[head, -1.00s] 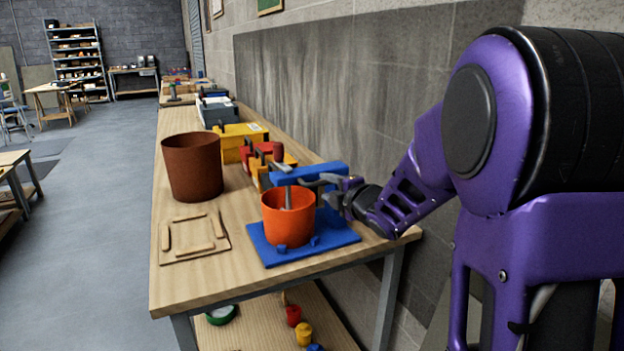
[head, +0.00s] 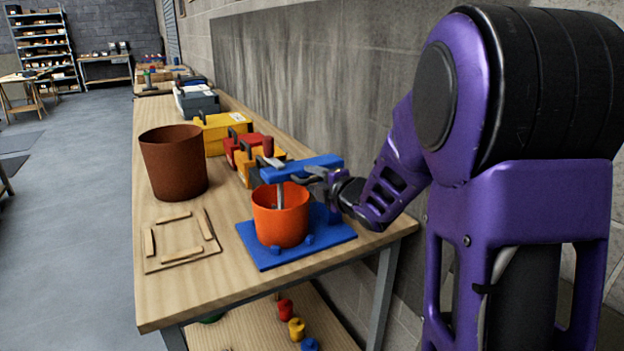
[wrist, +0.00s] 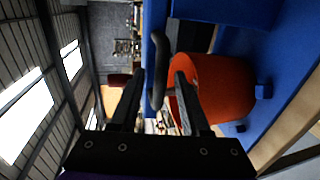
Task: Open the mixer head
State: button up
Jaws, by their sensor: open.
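The mixer has a flat blue base (head: 268,257), a blue head (head: 303,167) lying level above it, and a grey beater (head: 279,197) reaching down into an orange bowl (head: 283,222). In the wrist view the head (wrist: 147,48) is a narrow blue strip, with the bowl (wrist: 222,90) to its right. A dark bent handle (wrist: 158,68) sits by the head. My gripper (head: 322,182) is at the mixer's right side, and its fingers (wrist: 160,82) are open on both sides of the handle. I cannot tell whether they touch it.
The mixer stands on a wooden workbench (head: 190,290) near its front right corner. A brown pot (head: 173,165), a small wooden frame (head: 180,240) and toolboxes (head: 222,132) share the bench. A grey wall (head: 330,70) runs behind it.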

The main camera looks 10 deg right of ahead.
grip_shut()
dwell(1.4)
